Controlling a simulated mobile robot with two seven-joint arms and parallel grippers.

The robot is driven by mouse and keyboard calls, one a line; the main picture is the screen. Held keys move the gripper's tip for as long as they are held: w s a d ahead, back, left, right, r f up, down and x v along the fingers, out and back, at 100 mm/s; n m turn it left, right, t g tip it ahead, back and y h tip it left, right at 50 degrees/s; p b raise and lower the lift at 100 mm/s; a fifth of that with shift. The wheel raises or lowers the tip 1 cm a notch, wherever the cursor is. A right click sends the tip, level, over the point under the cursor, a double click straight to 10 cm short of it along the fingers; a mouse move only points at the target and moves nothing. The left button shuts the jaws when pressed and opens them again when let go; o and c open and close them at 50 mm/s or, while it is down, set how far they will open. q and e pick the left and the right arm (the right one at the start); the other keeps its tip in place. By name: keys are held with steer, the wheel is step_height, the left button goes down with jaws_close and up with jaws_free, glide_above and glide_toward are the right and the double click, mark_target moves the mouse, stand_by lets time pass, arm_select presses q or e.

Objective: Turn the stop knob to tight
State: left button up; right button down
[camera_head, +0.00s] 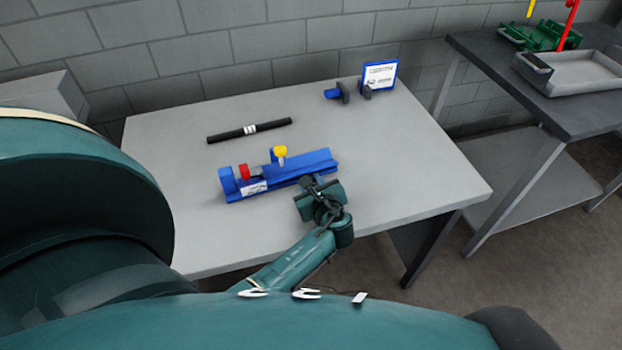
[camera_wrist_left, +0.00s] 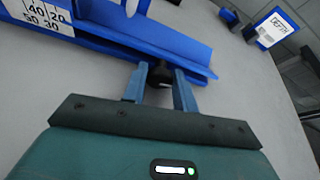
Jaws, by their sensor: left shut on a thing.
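A blue fixture (camera_head: 310,163) lies on the grey table, with a red part (camera_head: 244,171), a yellow-topped part (camera_head: 280,151) and a white label (camera_head: 254,188). The fixture's blue rail (camera_wrist_left: 170,42) also shows in the left wrist view, with a number label (camera_wrist_left: 38,15). My left gripper (camera_head: 315,181) is at the fixture's near right side. In the left wrist view my left gripper (camera_wrist_left: 160,84) is shut on the black stop knob (camera_wrist_left: 160,75) at the rail's near side. The fingers partly hide the knob, and its setting cannot be read. My right gripper is not in view.
A blue-and-black piece (camera_head: 335,93) and a blue-framed sign (camera_head: 380,75) stand at the table's back right. A second table (camera_head: 555,105) holds a grey tray (camera_head: 590,75). The table's right part is clear.

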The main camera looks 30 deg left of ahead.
arm_select(q)
steer(key=shift+w+r+m+g+p, duration=0.1)
steer(key=shift+r+m+g+p, duration=0.2)
steer(key=shift+m+p, duration=0.4)
steer(key=shift+f+y, duration=0.3)
steer(key=shift+y, duration=0.1)
steer(key=o, duration=0.7)
steer(key=shift+g+p, duration=0.3)
